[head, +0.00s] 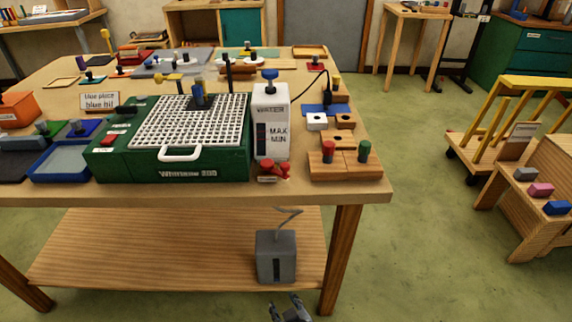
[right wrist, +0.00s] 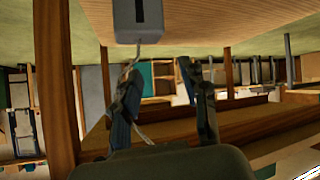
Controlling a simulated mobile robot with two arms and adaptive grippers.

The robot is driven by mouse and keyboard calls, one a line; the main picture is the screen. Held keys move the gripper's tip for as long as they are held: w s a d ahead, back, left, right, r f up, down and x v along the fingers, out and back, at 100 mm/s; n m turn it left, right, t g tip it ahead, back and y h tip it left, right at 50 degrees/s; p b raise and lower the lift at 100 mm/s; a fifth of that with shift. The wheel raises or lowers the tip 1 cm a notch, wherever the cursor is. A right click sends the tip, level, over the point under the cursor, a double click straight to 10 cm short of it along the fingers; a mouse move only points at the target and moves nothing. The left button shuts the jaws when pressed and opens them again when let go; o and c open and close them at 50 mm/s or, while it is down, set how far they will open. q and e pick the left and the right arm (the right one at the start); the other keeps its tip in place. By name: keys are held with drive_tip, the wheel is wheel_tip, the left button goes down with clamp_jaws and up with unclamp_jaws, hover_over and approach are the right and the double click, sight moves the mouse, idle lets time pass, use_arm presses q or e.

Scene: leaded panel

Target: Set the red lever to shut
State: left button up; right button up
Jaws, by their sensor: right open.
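A small red lever (head: 276,168) sits at the front edge of the table, at the foot of the white water container (head: 270,122). A small label plate (head: 266,179) lies beside it; its writing and the lever's exact setting are too small to read. My right gripper (head: 291,308) is low at the bottom of the head view, below the tabletop and in front of the lower shelf, well apart from the lever. In the right wrist view its two fingers (right wrist: 162,88) stand apart with nothing between them. My left gripper is not in view.
A green machine (head: 105,165) with a white grid stands left of the container. Wooden blocks with red and green knobs (head: 345,170) stand to the right. A grey box (head: 276,258) with a cord is on the lower shelf (head: 150,260). Floor at right is partly free.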

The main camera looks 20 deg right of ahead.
drive_tip(key=w+r+m+t+h, duration=0.1)
drive_tip(key=w+r+t, duration=0.25)
drive_tip(key=r, duration=1.25)
drive_tip(key=m+t+h+p, duration=0.1)
drive_tip(key=m+t+h, duration=0.1)
drive_tip(key=m+t, duration=0.1)
approach(286, 171)
drive_tip(key=w+p, duration=0.1)
drive_tip(key=w, duration=0.2)
drive_tip(key=w+d+p, duration=0.1)
drive_tip(key=w, duration=0.3)
drive_tip(key=w+p, duration=0.1)
drive_tip(key=w, duration=0.3)
drive_tip(key=shift+d+f, duration=0.2)
drive_tip(key=shift+d, duration=0.15)
clamp_jaws()
